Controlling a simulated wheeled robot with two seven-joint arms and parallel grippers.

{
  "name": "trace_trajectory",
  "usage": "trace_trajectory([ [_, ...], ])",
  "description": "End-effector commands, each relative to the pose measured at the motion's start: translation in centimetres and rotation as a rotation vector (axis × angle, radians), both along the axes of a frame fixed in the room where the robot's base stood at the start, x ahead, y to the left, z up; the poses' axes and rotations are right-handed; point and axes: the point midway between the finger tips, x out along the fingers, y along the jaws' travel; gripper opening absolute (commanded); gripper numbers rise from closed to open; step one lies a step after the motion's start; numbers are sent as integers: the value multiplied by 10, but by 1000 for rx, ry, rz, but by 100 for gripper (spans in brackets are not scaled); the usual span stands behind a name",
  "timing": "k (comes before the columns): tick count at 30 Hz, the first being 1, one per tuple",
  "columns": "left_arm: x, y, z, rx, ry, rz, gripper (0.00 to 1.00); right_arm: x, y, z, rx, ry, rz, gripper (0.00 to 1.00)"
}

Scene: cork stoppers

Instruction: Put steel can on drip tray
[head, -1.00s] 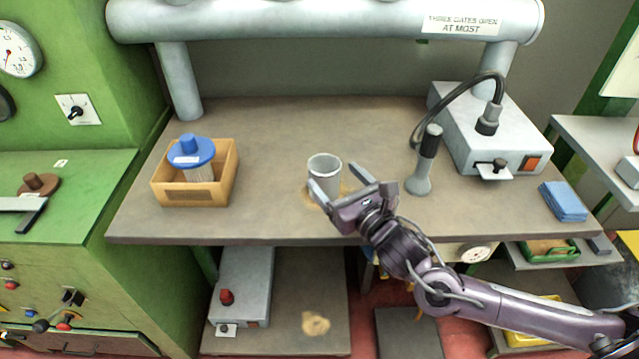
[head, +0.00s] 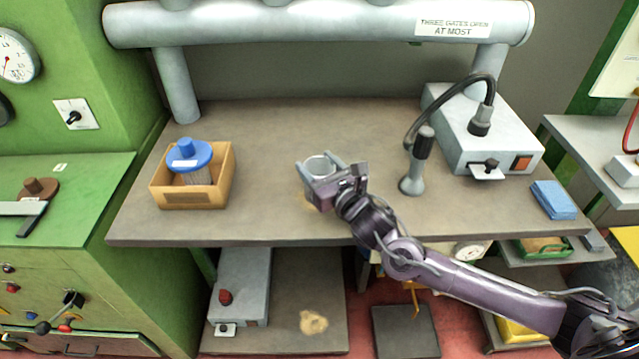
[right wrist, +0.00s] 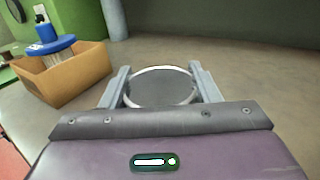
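The steel can (head: 318,164) is a grey, open-topped cup standing upright on the workbench, near the middle of its front half. My right gripper (head: 320,161) is at the can, with one finger on either side of it. In the right wrist view, the can's round rim (right wrist: 162,71) lies between the two widely spaced fingers (right wrist: 162,84), very close to both; firm contact cannot be seen. The gripper hides the can's lower front. My left gripper is not in view. I cannot make out a drip tray for certain.
A wooden box (head: 192,198) with a blue-topped object (head: 188,154) stands left on the workbench (head: 270,135). A dark-handled tool (head: 413,180) stands upright right of the gripper, before a grey box (head: 490,140) with a cable. Blue cloths (head: 554,199) lie far right. The bench between box and can is clear.

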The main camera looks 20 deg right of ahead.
Motion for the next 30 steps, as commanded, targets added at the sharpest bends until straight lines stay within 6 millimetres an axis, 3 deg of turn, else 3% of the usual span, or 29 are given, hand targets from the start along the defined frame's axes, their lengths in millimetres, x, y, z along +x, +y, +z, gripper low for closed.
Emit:
trace_trajectory([
  [2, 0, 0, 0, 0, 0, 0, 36, 0, 0, 0, 0, 0, 0, 45],
  [9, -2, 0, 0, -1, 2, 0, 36, 0, 0, 0, 0, -1, 0, 14],
  [20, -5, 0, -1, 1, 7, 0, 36, 0, 0, 9, 0, -2, 0, 14],
  [26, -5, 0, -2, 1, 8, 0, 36, 0, 0, 39, -1, -5, 1, 14],
  [30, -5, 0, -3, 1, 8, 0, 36, 0, 0, 78, -1, -9, 2, 14],
])
